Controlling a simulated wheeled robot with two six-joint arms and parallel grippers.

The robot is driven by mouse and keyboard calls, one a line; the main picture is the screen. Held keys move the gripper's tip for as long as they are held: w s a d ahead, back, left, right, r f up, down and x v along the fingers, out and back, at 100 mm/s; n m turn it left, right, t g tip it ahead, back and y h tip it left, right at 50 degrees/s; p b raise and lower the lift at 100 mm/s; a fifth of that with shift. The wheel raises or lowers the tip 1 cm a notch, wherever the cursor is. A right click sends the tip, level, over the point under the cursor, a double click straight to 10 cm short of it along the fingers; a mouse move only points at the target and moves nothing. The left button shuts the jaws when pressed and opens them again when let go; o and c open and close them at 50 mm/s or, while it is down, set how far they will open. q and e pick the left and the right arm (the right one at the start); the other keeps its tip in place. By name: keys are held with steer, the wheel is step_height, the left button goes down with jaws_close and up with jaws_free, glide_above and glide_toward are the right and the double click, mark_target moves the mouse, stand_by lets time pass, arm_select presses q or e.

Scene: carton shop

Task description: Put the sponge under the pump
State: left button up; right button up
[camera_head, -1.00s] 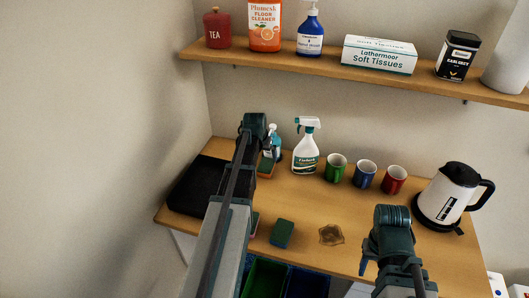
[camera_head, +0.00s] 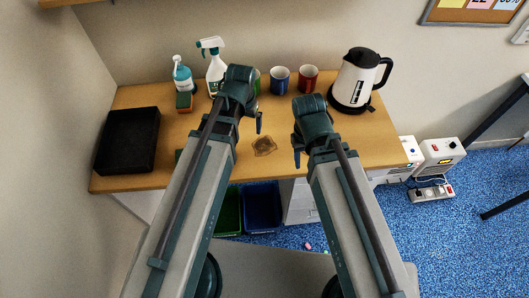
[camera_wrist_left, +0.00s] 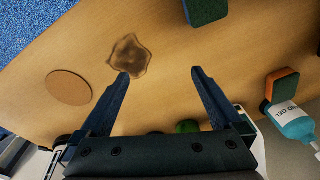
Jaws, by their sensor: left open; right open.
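A sponge with an orange layer and a green layer (camera_head: 184,102) lies at the foot of the blue gel pump bottle (camera_head: 181,74). Both also show in the left wrist view, the sponge (camera_wrist_left: 282,85) close against the bottle (camera_wrist_left: 294,122). A second, dark green sponge (camera_wrist_left: 205,10) lies on the counter at the wrist view's top edge; in the head view my left arm mostly hides it. My left gripper (camera_wrist_left: 160,75) is open and empty above the counter near the brown stain (camera_wrist_left: 130,55). My right gripper (camera_head: 311,138) is open over the counter's right half.
A black tray (camera_head: 128,140) fills the counter's left end. A spray bottle (camera_head: 212,72), a blue mug (camera_head: 280,80), a red mug (camera_head: 308,78) and a kettle (camera_head: 355,82) line the back. A round coaster (camera_wrist_left: 69,88) lies flat. Bins (camera_head: 262,207) stand below.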

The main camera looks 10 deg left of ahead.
arm_select(q)
steer(key=s+d+m+g+y, duration=0.1)
steer(key=s+d+m, duration=0.1)
steer(key=s+d, duration=0.6)
steer(key=s, duration=0.2)
steer(key=shift+s+g, duration=0.3)
steer(key=shift+s, duration=0.05)
steer(key=shift+d, duration=0.1)
step_height(320, 180, down, 4)
steer(key=b, duration=0.3)
steer(key=shift+r+b, duration=0.2)
steer(key=shift+b, duration=0.1)
steer(key=shift+r, duration=0.2)
